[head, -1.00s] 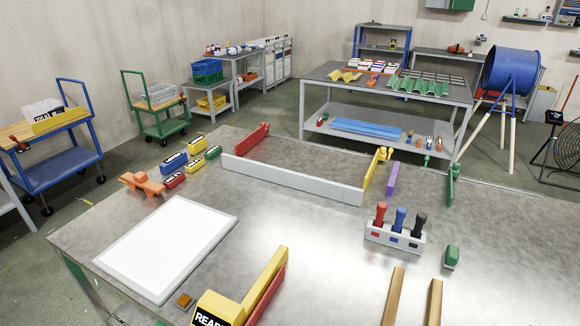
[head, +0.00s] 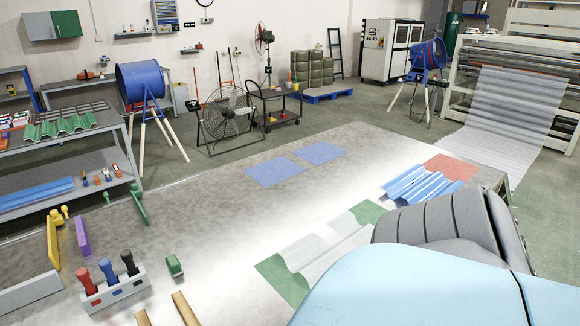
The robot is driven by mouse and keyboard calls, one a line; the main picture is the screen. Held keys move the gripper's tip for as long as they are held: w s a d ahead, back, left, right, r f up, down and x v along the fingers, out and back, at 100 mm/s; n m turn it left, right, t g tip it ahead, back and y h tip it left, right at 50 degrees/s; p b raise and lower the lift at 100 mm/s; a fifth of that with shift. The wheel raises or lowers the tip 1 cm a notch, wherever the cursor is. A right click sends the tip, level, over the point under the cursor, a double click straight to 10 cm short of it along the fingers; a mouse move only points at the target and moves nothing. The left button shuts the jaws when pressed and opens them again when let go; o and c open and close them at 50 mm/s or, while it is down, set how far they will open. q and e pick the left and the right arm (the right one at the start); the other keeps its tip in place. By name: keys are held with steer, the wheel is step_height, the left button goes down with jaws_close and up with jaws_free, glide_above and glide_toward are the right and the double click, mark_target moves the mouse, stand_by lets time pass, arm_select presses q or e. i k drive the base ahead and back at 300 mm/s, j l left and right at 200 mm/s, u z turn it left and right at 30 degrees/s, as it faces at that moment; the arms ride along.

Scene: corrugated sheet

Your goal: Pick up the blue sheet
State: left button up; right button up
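A blue corrugated sheet (head: 418,184) lies on the right part of the metal table in the head view, next to a red flat patch (head: 452,166). A clear wavy sheet (head: 328,246) lies nearer, between two green patches (head: 283,280). My own arm, grey and pale blue, fills the lower right and hides part of the table near the blue sheet. Neither gripper shows in the view. Another blue ribbed sheet (head: 35,194) lies on the lower shelf of the workbench at the left.
Two flat blue patches (head: 275,171) lie on the table's far side with clear surface around them. A grey holder (head: 115,289) with red, blue and black-handled tools, a green block (head: 174,266) and wooden bars (head: 185,308) stand at front left. A machine (head: 545,70) stands beyond the table.

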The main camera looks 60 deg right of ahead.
mark_target(414, 185)
steer(key=z, duration=3.5)
steer(key=i+l+z, duration=0.1)
steer(key=z, duration=0.3)
steer(key=i+z, duration=0.15)
steer(key=z, duration=0.25)
steer(key=i, duration=3.3)
